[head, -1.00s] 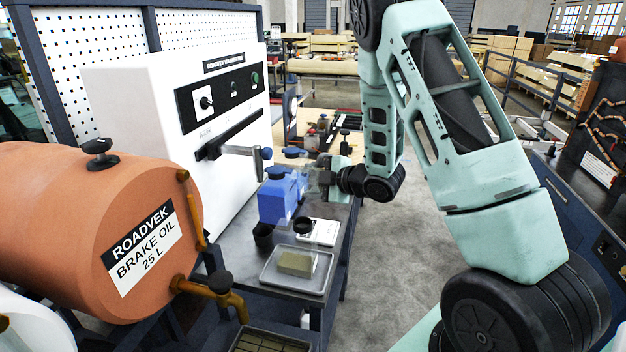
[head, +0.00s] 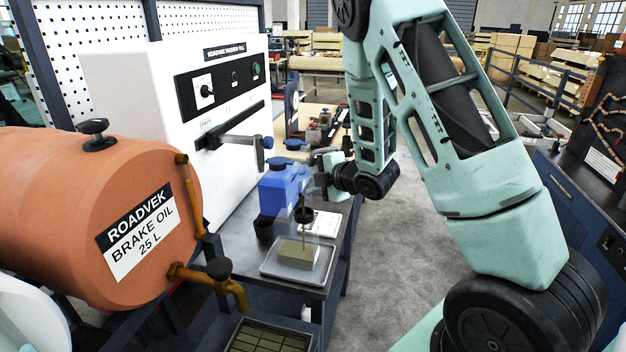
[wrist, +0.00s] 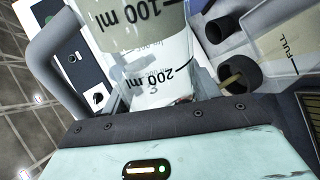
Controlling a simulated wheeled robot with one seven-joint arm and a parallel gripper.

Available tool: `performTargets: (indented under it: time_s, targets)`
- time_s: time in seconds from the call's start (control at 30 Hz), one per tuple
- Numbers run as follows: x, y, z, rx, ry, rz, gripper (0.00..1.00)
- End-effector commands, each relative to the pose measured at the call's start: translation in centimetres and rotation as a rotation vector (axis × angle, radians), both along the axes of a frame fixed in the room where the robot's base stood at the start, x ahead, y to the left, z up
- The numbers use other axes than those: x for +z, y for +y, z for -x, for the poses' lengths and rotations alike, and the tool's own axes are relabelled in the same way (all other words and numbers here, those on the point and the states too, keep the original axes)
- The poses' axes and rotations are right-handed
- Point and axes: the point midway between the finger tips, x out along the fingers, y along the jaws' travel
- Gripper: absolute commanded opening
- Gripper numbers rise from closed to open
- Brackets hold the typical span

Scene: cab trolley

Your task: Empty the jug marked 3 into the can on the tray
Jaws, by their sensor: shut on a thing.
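My gripper (head: 318,180) is shut on a clear measuring jug, high over the tray. In the wrist view the jug (wrist: 160,55) fills the middle, with 100 ml and 200 ml marks, a grey handle at left and olive liquid at its upper end. The jug is hard to make out in the head view. The can on the tray is see-through, with a dark round mouth (head: 303,214) and olive liquid (head: 298,254) low inside. A thin olive stream (wrist: 232,78) runs into that mouth. A FULL line shows on the can (wrist: 290,45).
The shallow grey tray (head: 268,270) lies on the dark trolley top. A blue container (head: 280,190) stands behind the can, a small black cup (head: 263,228) left of it. A large orange brake oil drum (head: 75,215) and white cabinet (head: 130,90) flank the left.

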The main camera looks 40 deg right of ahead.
Motion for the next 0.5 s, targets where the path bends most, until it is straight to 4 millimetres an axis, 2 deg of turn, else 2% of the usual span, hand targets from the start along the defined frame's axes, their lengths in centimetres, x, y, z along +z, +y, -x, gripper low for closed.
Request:
performTargets:
  time_s: [0.5]
  targets:
    - [-0.46, 0.42, 0.01, 0.000, -0.009, 0.127, 0.35]
